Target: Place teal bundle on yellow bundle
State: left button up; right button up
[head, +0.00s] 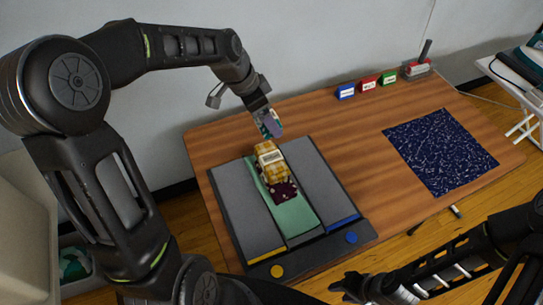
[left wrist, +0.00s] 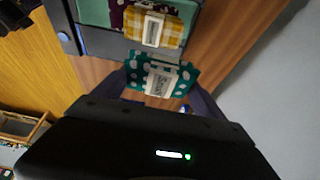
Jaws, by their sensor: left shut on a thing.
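The teal bundle (left wrist: 138,70), with white polka dots and a pale label clip, is held between the fingers of my left gripper (left wrist: 165,85). In the head view my left gripper (head: 270,127) is just beyond the far end of the yellow bundle, with a little teal showing at its tip. The yellow bundle (head: 271,162) is checked and has a pale label; it also shows in the left wrist view (left wrist: 172,27). It sits over a dark purple dotted bundle (head: 284,191). My right gripper (head: 348,287) is low, off the table's near edge; its opening is unclear.
The bundles lie on the green middle strip (head: 295,218) of a grey board (head: 325,185) with blue and yellow buttons. A dark blue patterned mat (head: 440,150) lies at right. Small blue, red and green blocks (head: 367,86) stand at the back edge. Bare wood lies between.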

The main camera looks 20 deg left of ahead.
pick_arm(q)
jog(key=b, duration=0.4)
send_over(272, 148)
jog(key=s+a, duration=0.1)
notch_tip(272, 148, down, 6)
jog(key=shift+f, duration=0.15)
jog(key=shift+f+b, duration=1.15)
jog(key=shift+f, duration=0.8)
jog(key=shift+r, duration=0.1)
jog(key=o, duration=0.9)
jog(key=shift+f, duration=0.2)
jog(key=o, duration=0.4)
jog(key=shift+r, duration=0.1)
